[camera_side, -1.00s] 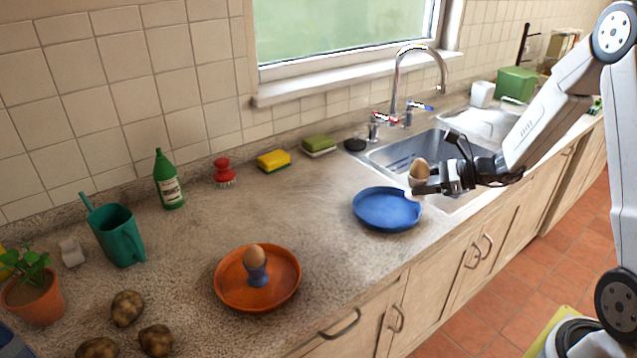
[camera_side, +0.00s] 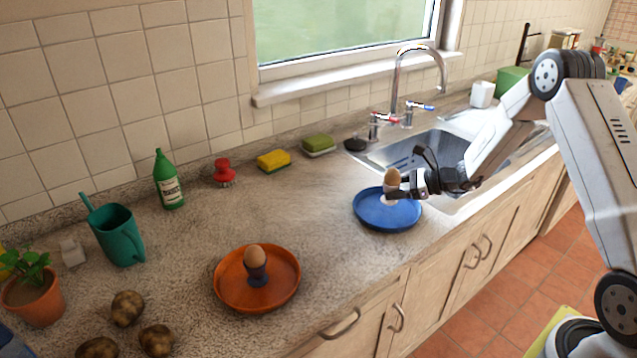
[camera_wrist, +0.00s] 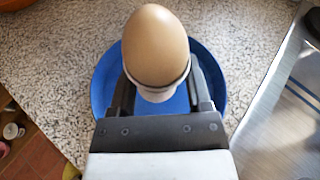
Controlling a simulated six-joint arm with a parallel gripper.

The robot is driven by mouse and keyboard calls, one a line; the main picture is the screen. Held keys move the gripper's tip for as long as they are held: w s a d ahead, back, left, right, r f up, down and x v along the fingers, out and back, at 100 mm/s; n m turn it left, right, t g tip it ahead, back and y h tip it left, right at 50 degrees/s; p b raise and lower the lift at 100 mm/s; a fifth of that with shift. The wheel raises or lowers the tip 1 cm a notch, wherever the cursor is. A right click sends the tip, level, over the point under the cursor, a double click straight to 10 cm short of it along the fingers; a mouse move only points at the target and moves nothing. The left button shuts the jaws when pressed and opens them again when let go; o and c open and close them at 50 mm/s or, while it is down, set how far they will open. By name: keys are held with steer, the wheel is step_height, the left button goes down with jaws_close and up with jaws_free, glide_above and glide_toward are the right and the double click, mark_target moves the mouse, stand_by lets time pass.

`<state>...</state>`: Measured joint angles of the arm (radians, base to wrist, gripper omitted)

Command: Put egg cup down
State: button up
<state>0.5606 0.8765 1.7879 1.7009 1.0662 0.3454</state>
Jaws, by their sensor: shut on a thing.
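My gripper (camera_side: 402,190) is shut on a pale egg cup (camera_side: 388,199) with a brown egg (camera_side: 391,178) in it. The cup is upright above the blue plate (camera_side: 368,215); I cannot tell whether its foot touches the plate. In the wrist view the egg (camera_wrist: 155,45) stands between my gripper's fingers (camera_wrist: 158,95), hiding most of the cup (camera_wrist: 157,93), with the blue plate (camera_wrist: 103,88) behind. Another egg (camera_side: 255,256) sits in a dark blue egg cup (camera_side: 256,274) on an orange plate (camera_side: 228,290) at the front left.
The sink (camera_side: 425,150) with its tap (camera_side: 397,85) lies behind my gripper. Sponges (camera_side: 273,160), a red brush (camera_side: 224,172) and a green bottle (camera_side: 168,180) stand along the wall. A teal watering can (camera_side: 118,235) and potatoes (camera_side: 127,308) are at left. The counter between the plates is clear.

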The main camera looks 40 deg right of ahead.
steer(key=shift+w+f, duration=0.3)
steer(key=shift+f, duration=1.5)
steer(key=shift+f, duration=0.15)
steer(key=o, duration=1.3)
steer(key=shift+s+d+r, duration=0.2)
steer(key=shift+r, duration=0.05)
steer(key=v, duration=1.1)
steer(key=shift+s+d, duration=0.15)
steer(key=shift+s, duration=0.1)
